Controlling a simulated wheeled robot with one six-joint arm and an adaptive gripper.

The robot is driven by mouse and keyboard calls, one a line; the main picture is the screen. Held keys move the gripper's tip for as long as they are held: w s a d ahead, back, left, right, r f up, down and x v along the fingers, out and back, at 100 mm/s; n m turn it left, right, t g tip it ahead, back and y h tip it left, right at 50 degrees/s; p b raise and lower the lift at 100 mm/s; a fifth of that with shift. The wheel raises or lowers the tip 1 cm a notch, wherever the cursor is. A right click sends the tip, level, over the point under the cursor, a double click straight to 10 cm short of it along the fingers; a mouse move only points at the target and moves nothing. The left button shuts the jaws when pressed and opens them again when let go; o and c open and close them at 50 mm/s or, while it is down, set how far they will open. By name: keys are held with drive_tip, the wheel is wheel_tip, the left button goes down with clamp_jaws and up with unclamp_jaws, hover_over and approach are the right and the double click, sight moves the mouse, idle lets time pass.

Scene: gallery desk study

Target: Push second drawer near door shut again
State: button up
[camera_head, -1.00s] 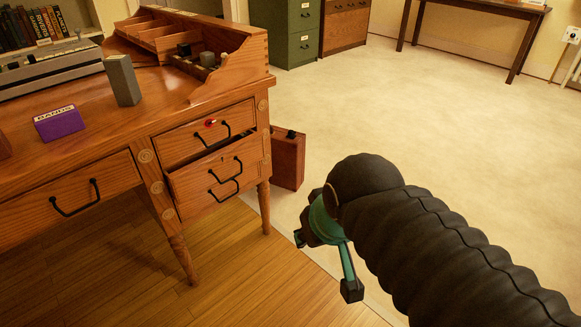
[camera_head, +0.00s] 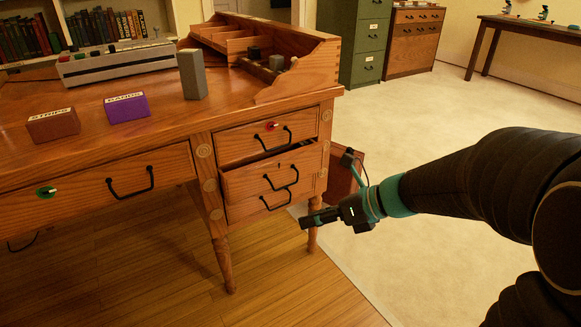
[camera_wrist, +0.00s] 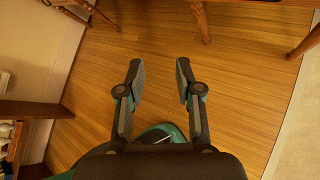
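The wooden desk (camera_head: 75,140) has a stack of drawers at its right end. The second drawer (camera_head: 240,184) of that stack stands partly pulled out, with a dark gap above its front and a black handle (camera_head: 281,179). The top drawer (camera_head: 237,147) above it, with a red lock, looks shut. My gripper (camera_head: 308,222) is in front of the right desk leg, lower than the second drawer and to its right, apparently not touching it. In the wrist view my gripper (camera_wrist: 160,68) is open and empty, its two fingers apart over the wood floor.
A brown case (camera_head: 342,178) stands on the floor behind the desk's right end. A green filing cabinet (camera_head: 366,40) and a wooden cabinet (camera_head: 412,42) are at the back. The pale carpet (camera_head: 415,120) to the right is largely clear.

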drive_tip(key=w+d+f+m+t+y+b, duration=0.1)
drive_tip(key=w+f+m+t+y, duration=0.15)
drive_tip(key=w+m, duration=0.5)
drive_tip(key=m+t+b, duration=0.1)
drive_tip(key=m+t, duration=0.2)
drive_tip(key=m, duration=0.6)
approach(286, 186)
drive_tip(key=b+x, duration=0.1)
drive_tip(key=x, duration=0.4)
drive_tip(key=b+x, duration=0.1)
drive_tip(key=x, duration=0.4)
drive_tip(key=shift+w+f, duration=0.25)
clamp_jaws()
